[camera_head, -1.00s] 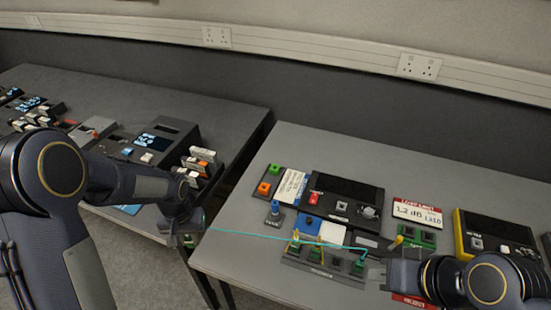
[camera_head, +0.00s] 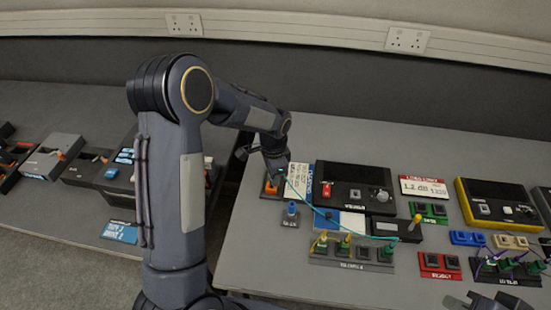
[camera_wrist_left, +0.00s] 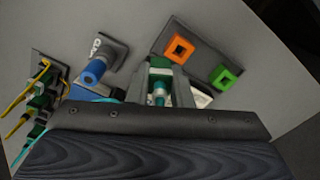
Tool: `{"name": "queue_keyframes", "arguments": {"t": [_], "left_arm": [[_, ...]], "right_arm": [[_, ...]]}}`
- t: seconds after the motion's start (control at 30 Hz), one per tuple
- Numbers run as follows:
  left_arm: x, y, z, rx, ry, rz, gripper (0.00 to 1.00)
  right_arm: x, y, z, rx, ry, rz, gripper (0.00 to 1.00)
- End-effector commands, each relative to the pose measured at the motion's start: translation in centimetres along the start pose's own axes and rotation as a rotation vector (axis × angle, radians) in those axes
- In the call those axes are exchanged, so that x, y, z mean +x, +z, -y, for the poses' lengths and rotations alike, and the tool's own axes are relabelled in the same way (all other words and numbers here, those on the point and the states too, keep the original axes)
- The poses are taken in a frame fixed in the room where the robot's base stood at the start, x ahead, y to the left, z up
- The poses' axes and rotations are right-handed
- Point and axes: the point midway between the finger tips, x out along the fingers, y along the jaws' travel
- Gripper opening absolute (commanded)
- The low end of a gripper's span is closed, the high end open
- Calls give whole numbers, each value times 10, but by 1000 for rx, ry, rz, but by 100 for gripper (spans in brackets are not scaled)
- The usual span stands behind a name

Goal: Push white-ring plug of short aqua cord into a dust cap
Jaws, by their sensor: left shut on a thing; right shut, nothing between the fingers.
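My left gripper (camera_head: 277,174) is shut on one plug of the aqua cord (camera_head: 310,203). The gripper is over the small grey plate with an orange square cap (camera_head: 270,188). In the wrist view the orange cap (camera_wrist_left: 179,49) and a green cap (camera_wrist_left: 223,76) stand just beyond the plug. The cord runs right to the end of the row block (camera_head: 350,262); whether its other end is seated there is unclear. My right gripper (camera_head: 480,301) is shut and empty, partly cut off.
A blue plug (camera_head: 291,209) stands in a small block beside the caps. A black device (camera_head: 353,190) with a red switch lies behind the cord. Yellow-corded plugs (camera_head: 321,243) stand in the row block. A red double-socket block (camera_head: 439,265) sits at right. A gap separates the two tables.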

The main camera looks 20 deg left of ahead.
Motion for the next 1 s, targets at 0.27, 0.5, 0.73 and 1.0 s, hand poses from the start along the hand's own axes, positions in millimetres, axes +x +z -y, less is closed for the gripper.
{"name": "queue_keyframes", "arguments": {"t": [0.27, 0.5, 0.73, 1.0], "left_arm": [[-17, 1, 28, 418, -1, 0, 0], [-11, 1, 30, 469, -1, 0, 0], [7, 0, 30, 467, -1, 0, 0], [33, 1, 30, 465, -1, 0, 0]], "right_arm": [[-8, -4, 4, 0, 0, 0, 0], [-4, -2, 2, 0, 0, 0, 0], [6, 3, -3, 0, 0, 0, 0], [21, 10, -10, 0, 0, 0, 0]]}}
